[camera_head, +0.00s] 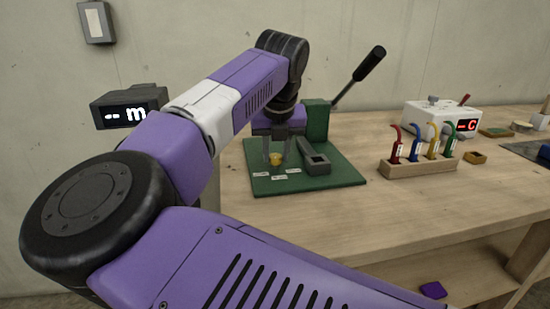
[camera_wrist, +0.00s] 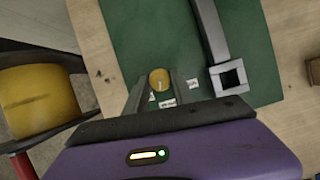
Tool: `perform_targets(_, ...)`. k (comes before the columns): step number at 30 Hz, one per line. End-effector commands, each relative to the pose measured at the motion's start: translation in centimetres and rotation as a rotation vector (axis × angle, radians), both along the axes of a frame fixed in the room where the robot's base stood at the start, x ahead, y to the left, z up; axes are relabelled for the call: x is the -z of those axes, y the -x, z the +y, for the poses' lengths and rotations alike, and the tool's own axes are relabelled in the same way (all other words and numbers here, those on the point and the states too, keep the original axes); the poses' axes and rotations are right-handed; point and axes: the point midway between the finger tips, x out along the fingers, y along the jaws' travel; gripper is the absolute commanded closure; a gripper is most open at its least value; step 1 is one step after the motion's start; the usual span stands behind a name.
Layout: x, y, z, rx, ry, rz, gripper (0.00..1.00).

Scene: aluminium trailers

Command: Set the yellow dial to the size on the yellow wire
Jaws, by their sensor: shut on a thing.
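The yellow dial (camera_head: 276,159) sits on a green board (camera_head: 335,168) on the bench. It also shows in the wrist view (camera_wrist: 160,79), with a short pale mark on its top. Small white labels (camera_wrist: 167,103) lie around it; their print is too small to read. My gripper (camera_head: 277,152) points down over the board, its two fingers on either side of the dial, shut on it. The yellow wire (camera_head: 433,148) stands in a wooden rack (camera_head: 420,168) to the right, between a blue and a green wire. Its tag is too small to read.
A green press with a long black lever (camera_head: 370,63) rises behind the dial, and a grey square channel (camera_head: 314,158) lies right of it. A white box with a red display (camera_head: 467,125) stands behind the rack. A big yellow cylinder (camera_wrist: 35,100) is left in the wrist view.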

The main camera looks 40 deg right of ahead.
Motion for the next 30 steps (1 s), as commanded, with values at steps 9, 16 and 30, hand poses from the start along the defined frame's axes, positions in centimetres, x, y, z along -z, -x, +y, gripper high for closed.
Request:
perform_targets(9, 0.19, 0.11, -0.05, -0.173, -0.004, 0.001, 1.00)
perform_targets(16, 0.13, 0.12, -0.07, -0.226, -0.004, 0.002, 1.00)
perform_targets(30, 0.08, 0.15, -0.07, -0.234, -0.003, 0.004, 0.68)
